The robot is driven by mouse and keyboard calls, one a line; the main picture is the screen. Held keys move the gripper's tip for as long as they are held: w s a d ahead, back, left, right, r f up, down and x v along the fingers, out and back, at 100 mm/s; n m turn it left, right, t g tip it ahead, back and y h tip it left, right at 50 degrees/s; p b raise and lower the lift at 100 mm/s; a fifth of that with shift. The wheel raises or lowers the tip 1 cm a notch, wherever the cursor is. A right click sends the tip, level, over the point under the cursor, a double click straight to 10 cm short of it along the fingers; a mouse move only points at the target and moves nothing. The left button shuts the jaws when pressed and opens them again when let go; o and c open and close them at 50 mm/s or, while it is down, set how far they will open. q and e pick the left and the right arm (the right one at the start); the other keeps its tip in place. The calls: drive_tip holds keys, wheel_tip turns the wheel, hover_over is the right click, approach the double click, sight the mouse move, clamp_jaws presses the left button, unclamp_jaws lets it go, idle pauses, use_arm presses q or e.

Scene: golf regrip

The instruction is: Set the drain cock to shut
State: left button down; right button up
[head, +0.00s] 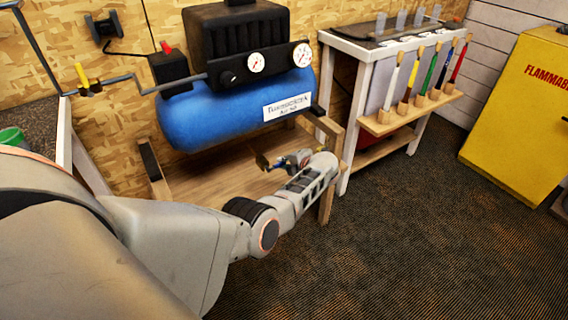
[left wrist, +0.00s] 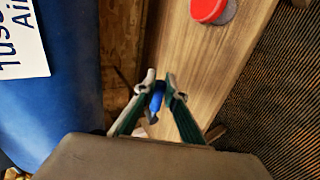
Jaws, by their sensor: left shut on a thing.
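The drain cock sits low beneath the blue air tank (head: 225,112). Its blue handle (left wrist: 157,98) shows between my fingers in the left wrist view. In the head view, a small brass-coloured part (head: 262,160) shows just left of my fingers, below the tank. My left gripper (head: 282,163) reaches in under the tank's right end and is shut on the blue handle; it also shows in the left wrist view (left wrist: 160,88). The fingers hide much of the cock, and I cannot tell the handle's angle. My right gripper is not in view.
The tank stands on a wooden frame with a post (head: 328,175) close to my left wrist. A red round cap (left wrist: 208,10) is on the wood in the left wrist view. A white bench (head: 350,45) and yellow cabinet (head: 515,120) stand to the right. Carpet in front is clear.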

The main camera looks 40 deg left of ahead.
use_arm(q)
drive_tip(key=shift+s+f, duration=0.1)
drive_tip(key=shift+f, duration=0.15)
drive_tip(key=c, duration=2.1)
unclamp_jaws()
drive_tip(key=shift+r, duration=0.1)
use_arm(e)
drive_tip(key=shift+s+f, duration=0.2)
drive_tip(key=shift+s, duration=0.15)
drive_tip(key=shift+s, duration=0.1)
